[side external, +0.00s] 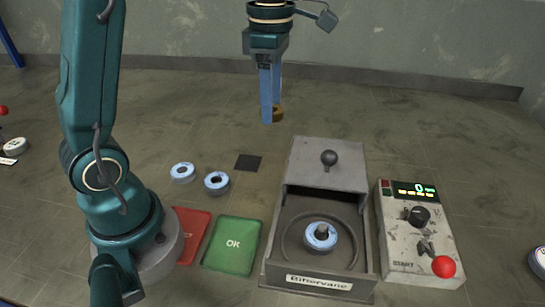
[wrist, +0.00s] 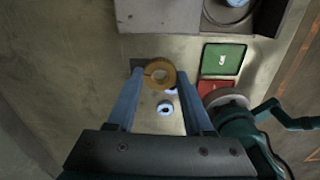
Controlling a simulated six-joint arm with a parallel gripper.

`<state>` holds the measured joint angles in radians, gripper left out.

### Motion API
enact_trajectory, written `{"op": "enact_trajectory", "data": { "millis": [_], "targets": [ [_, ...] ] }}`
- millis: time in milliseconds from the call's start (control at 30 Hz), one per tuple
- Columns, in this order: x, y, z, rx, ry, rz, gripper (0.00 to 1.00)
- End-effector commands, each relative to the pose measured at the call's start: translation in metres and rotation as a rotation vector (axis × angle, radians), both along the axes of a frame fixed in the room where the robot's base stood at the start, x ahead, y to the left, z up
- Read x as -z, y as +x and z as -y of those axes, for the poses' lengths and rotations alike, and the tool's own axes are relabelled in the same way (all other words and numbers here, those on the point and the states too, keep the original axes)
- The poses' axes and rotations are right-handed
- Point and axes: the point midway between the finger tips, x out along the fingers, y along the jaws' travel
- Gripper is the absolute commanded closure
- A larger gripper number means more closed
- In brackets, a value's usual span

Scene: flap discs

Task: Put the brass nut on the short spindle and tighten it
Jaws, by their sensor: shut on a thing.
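My gripper (side external: 271,118) hangs in the air above the floor, behind and left of the grey box labelled Bitforvarie or similar (side external: 290,225). It is shut on the brass nut (side external: 279,114). In the wrist view the nut (wrist: 149,75) is a brass ring held between the two blue fingertips of my gripper (wrist: 160,73). In the side view a finger partly hides it. The short dark spindle (side external: 321,229) stands up in the box's open front well, through a blue-and-white flap disc (side external: 312,242). No nut shows on it.
Two loose discs (side external: 183,173) (side external: 217,183) lie left of the box, near a dark square (side external: 248,162). A green OK pad (side external: 232,245) and a red pad (side external: 192,233) lie in front. A control box (side external: 408,255) with knob and red button stands right. A ball-topped knob (side external: 329,158) rises from the box's back.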

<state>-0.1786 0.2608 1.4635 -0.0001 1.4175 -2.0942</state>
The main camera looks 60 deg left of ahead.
Motion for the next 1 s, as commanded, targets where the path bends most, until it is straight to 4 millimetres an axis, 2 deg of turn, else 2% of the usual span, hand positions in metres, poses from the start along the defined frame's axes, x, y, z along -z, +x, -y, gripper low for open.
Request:
{"op": "enact_trajectory", "data": {
  "millis": [33, 100, 300, 400, 600, 633, 900, 1000],
  "targets": [
    [0.000, 0.003, 0.021, 0.063, 0.000, 0.000, 1.00],
    [0.000, 0.005, 0.047, 0.132, -0.001, -0.001, 1.00],
    [0.001, -0.002, 0.114, 0.311, 0.000, 0.000, 1.00],
    [0.001, -0.009, 0.139, 0.378, 0.000, 0.000, 1.00],
    [0.002, -0.024, 0.178, 0.483, -0.001, 0.001, 1.00],
    [0.002, -0.026, 0.183, 0.497, 0.000, 0.000, 1.00],
    [0.041, -0.025, 0.178, 0.484, 0.001, -0.006, 1.00],
    [0.049, -0.024, 0.178, 0.484, 0.001, -0.002, 1.00]
  ]
}}
